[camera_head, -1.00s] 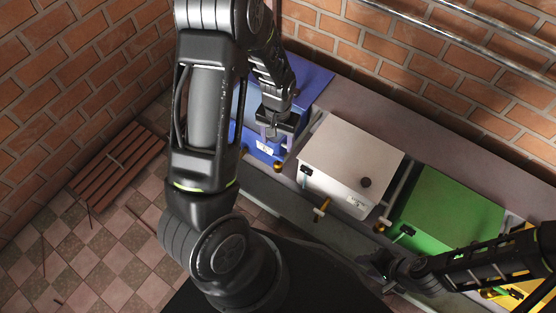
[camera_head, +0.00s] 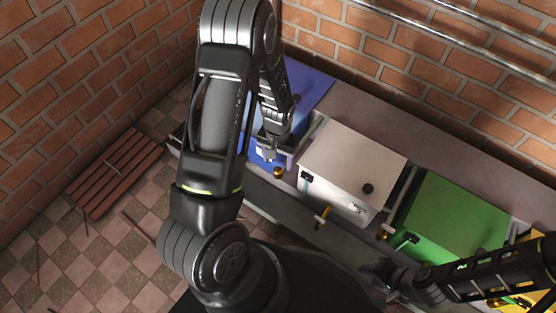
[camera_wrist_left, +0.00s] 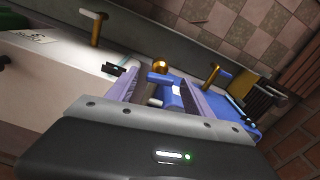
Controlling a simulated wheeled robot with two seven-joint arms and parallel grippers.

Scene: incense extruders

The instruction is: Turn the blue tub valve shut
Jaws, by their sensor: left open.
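The blue tub (camera_head: 311,86) stands at the left end of the row, partly behind my left arm. My left gripper (camera_head: 268,154) is open at the tub's front. In the left wrist view its two fingers (camera_wrist_left: 158,95) point toward the blue front, with blue surface between them. Contact cannot be told. My right gripper (camera_head: 383,272) is dark and unclear.
A white tub (camera_head: 352,158) with its own brass valve (camera_head: 322,217) stands right of the blue one. A green tub (camera_head: 455,218) and a yellow tub (camera_head: 540,262) follow. A brick wall rises behind. A wooden slatted rack (camera_head: 125,172) lies on the floor at left.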

